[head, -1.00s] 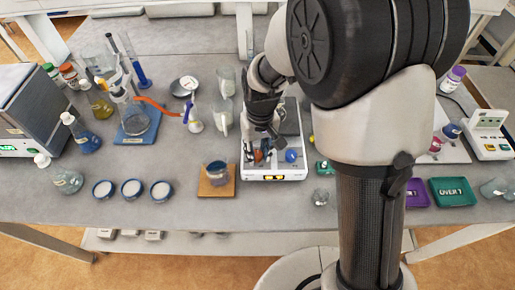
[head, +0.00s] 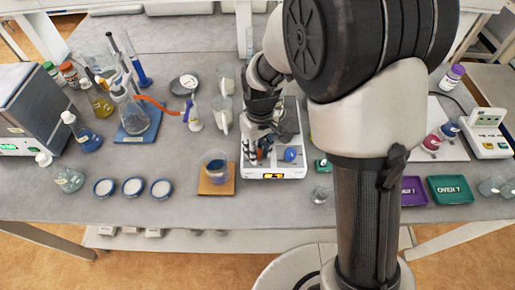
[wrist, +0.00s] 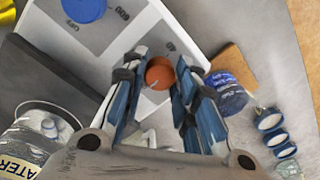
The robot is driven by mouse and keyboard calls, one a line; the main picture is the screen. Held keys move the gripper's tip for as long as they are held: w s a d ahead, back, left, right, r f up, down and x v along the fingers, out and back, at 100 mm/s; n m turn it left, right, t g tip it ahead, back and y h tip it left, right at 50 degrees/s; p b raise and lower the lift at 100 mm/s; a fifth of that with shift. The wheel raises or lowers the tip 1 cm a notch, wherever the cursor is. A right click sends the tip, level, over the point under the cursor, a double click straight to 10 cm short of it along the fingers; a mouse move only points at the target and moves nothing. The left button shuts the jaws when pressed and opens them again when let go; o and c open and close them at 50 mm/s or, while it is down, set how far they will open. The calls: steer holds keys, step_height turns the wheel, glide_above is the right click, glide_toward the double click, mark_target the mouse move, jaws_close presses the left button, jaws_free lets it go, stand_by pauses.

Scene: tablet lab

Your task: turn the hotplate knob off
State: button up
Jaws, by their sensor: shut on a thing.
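The white hotplate (head: 295,172) stands at the middle front of the bench, with a lit display on its front edge. Its blue knob (head: 290,154) is on the right of the panel; in the wrist view the blue knob (wrist: 83,8) sits beside the printed marks OFF and 600. An orange-red knob (wrist: 160,73) shows between my fingertips in the wrist view, with a partly hidden 40 mark near it. My gripper (head: 259,153) is over the left of the panel, shut on the orange-red knob. The fingers hide much of this knob in the head view.
A beaker (head: 215,166) stands on a wooden board (head: 217,188) close left of the hotplate. Glass vessels (head: 225,118) stand farther back left. A small green item (head: 322,166) and a small glass (head: 320,194) are to the right. Bare bench lies in front.

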mark_target(259, 151)
steer(key=o, duration=1)
steer(key=shift+o, duration=0.2)
steer(key=shift+r, duration=0.1)
step_height(259, 151, up, 12)
steer(key=shift+d, duration=0.25)
steer(key=shift+w, duration=0.1)
